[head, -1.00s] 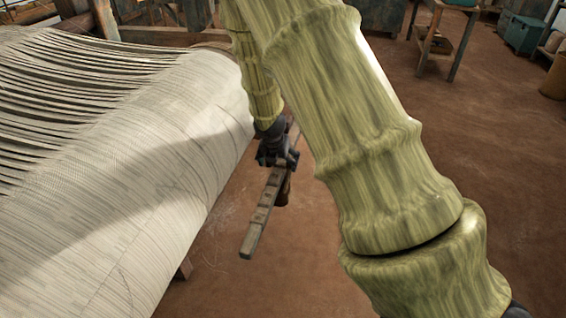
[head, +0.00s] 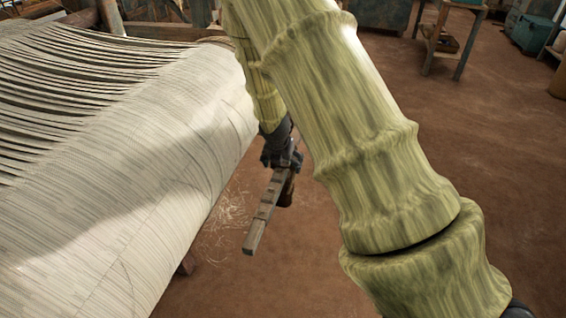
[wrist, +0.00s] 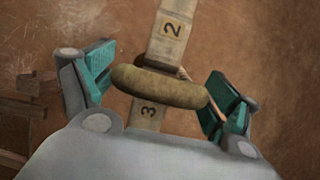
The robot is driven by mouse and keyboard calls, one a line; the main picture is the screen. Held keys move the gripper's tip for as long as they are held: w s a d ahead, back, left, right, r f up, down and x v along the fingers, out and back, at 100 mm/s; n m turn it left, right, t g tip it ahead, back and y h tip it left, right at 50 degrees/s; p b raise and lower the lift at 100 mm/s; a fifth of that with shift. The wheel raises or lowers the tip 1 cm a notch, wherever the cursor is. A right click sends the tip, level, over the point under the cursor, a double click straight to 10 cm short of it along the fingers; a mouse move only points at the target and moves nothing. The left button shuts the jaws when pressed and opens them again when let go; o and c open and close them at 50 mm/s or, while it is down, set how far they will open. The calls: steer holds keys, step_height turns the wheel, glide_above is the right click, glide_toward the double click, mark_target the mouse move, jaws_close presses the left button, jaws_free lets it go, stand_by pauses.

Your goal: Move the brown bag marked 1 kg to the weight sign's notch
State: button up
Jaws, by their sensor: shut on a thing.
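A wooden beam (head: 264,215) with number plates 2 (wrist: 172,29) and 3 (wrist: 148,111) runs under my gripper. My gripper (wrist: 158,88) has its teal fingers on either side of an olive-brown rounded bar (wrist: 160,86), shut on it. The bar lies across the beam, between the 2 and the 3, and hides the part beneath. In the head view my gripper (head: 281,153) is at the beam's far part, and a brown bag (head: 287,190) hangs beside and below the beam. The bag's 1 kg mark and the weight sign cannot be made out.
The loom's large roll of pale cloth (head: 130,190) fills the left, close to the beam. Loose threads (head: 228,225) lie on the brown floor (head: 330,270). A small table (head: 447,45) stands at the back right. The floor between is clear.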

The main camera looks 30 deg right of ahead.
steer(key=shift+f, duration=0.15)
stand_by(0.6)
steer(key=o, duration=1.9)
steer(key=shift+f, duration=0.1)
steer(key=shift+c, duration=0.2)
steer(key=shift+s, duration=0.1)
steer(key=shift+v, duration=3.8)
